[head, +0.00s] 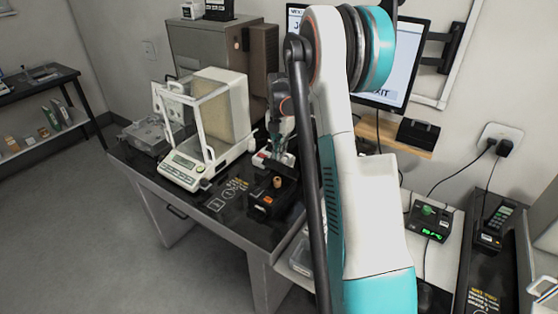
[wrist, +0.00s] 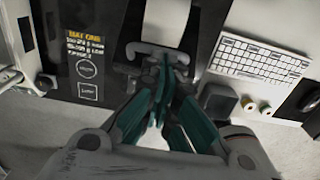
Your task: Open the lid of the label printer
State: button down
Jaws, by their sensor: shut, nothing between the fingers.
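My gripper (wrist: 165,62) is shut and empty, with its teal fingers together in the wrist view. In the head view my gripper (head: 279,150) hangs over the black table, right of the glass-walled balance. A pale body (wrist: 166,18) with a grey curved piece (wrist: 138,48) at its near end lies under the fingertips and may be the label printer. The fingers hide part of the grey piece, and I cannot tell whether they touch it. No raised lid can be made out. My arm hides much of this area in the head view.
The balance (head: 188,168) stands left of my gripper. A small black device (head: 266,203) sits near the table's front edge. A white keyboard (wrist: 260,63) lies to the right in the wrist view. A monitor (head: 400,60) is behind my arm.

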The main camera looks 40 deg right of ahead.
jog(key=d, duration=0.1)
jog(key=w+d, duration=0.1)
jog(key=shift+d+r, duration=0.3)
jog(key=shift+a, duration=0.1)
jog(key=shift+a+f, duration=0.1)
dwell(0.9)
